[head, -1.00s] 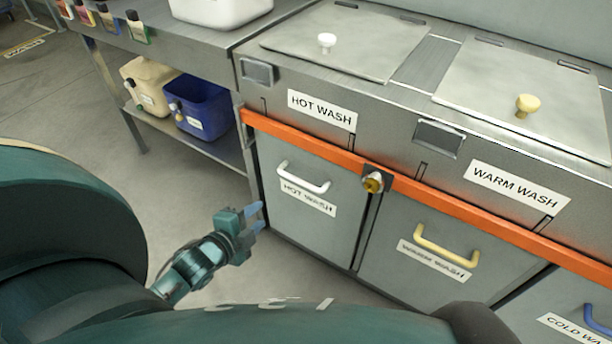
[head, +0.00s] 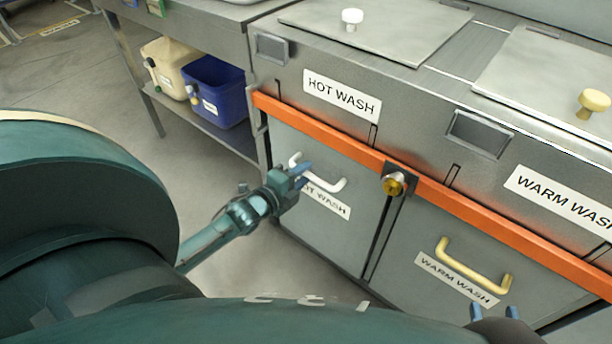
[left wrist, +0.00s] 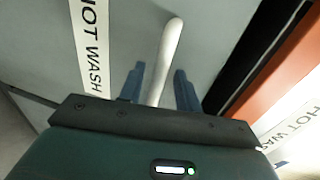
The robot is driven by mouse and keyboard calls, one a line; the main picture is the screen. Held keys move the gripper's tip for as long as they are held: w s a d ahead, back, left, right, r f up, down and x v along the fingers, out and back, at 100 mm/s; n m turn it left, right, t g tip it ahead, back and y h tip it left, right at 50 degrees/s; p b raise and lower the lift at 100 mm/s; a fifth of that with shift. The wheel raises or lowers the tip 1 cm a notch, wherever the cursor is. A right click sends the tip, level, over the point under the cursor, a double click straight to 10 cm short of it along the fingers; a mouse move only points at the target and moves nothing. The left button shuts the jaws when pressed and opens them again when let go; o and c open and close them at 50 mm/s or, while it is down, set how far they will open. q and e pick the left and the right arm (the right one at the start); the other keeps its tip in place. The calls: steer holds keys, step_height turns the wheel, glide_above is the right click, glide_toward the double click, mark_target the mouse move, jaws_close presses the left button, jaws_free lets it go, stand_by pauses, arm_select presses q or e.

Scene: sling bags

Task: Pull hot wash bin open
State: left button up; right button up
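The hot wash bin (head: 335,240) is a grey front panel under the counter, flush with the frame around it. Its white bar handle (head: 335,186) sits near the top, above a HOT WASH label partly hidden by my gripper. My left gripper (head: 301,171) is at the left part of this handle. In the left wrist view, the white handle (left wrist: 168,55) runs between the two blue fingers of the open left gripper (left wrist: 159,86), with gaps visible on either side. My right gripper (head: 494,312) shows only as two spread blue fingertips at the bottom edge.
An orange rail (head: 440,197) runs along above the bins, with a brass knob (head: 394,184) projecting beside the hot wash bin. The warm wash bin with a yellow handle (head: 475,268) is to the right. A blue container (head: 215,92) stands on a lower shelf at left.

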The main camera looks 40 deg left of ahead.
arm_select(q)
steer(key=shift+x, duration=1)
steer(key=shift+s, duration=0.1)
jaws_close()
